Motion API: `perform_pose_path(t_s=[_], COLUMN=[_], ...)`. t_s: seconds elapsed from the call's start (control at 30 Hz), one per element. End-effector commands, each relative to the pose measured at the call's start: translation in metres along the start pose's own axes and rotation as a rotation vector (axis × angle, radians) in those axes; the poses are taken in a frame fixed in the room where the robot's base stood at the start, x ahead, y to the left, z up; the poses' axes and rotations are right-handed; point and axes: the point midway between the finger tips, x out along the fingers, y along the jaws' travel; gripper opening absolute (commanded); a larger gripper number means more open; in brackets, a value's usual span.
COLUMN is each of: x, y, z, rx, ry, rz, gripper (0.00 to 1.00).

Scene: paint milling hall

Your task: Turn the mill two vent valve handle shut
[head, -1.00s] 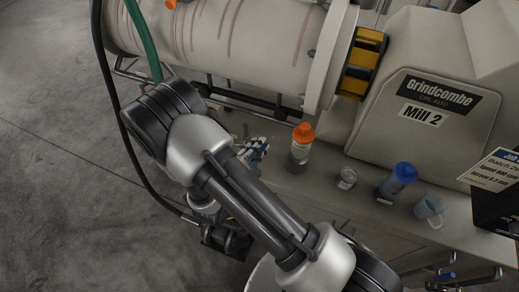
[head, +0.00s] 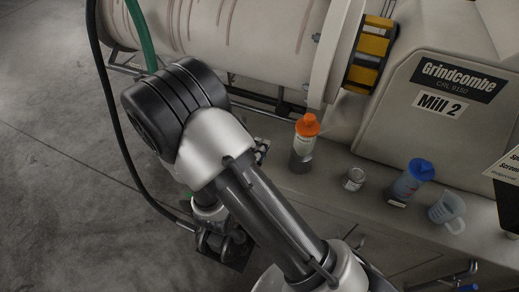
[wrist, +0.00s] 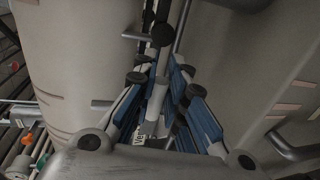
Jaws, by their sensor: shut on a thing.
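Mill 2 (head: 440,105) fills the top right of the head view, its pale streaked drum (head: 235,40) to the left. My gripper (wrist: 163,68) has blue-sided fingers and is shut on a light grey piece between them, which looks like the vent valve handle (wrist: 157,100). A small white tag with dark letters (wrist: 140,137) shows near the finger bases. In the head view my arm hides nearly all of the gripper and the valve. How far the handle is turned cannot be told.
On the bench stand an orange-capped bottle (head: 303,145), a small can (head: 353,179), a blue-capped bottle (head: 410,180) and a clear jug (head: 447,212). A green hose (head: 141,35) and a black cable (head: 110,95) hang at the left. Bare floor (head: 45,150) lies beyond.

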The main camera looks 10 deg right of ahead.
Motion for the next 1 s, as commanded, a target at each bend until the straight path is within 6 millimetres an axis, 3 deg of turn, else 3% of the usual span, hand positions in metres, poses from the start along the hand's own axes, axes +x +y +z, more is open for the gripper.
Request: perform_pose_path(t_s=[0.33,0.37,0.67,1.0], x=[-0.0009,-0.0009,-0.0004,-0.0016], y=[-0.0030,-0.0030,-0.0016,-0.0006], z=[0.0004,0.0004,0.0001,-0.0004], rx=[-0.003,-0.003,-0.001,0.000], ry=[0.002,0.002,0.002,0.002], rz=[-0.008,-0.008,-0.004,-0.002], gripper=[0.00,0.13,0.33,0.34])
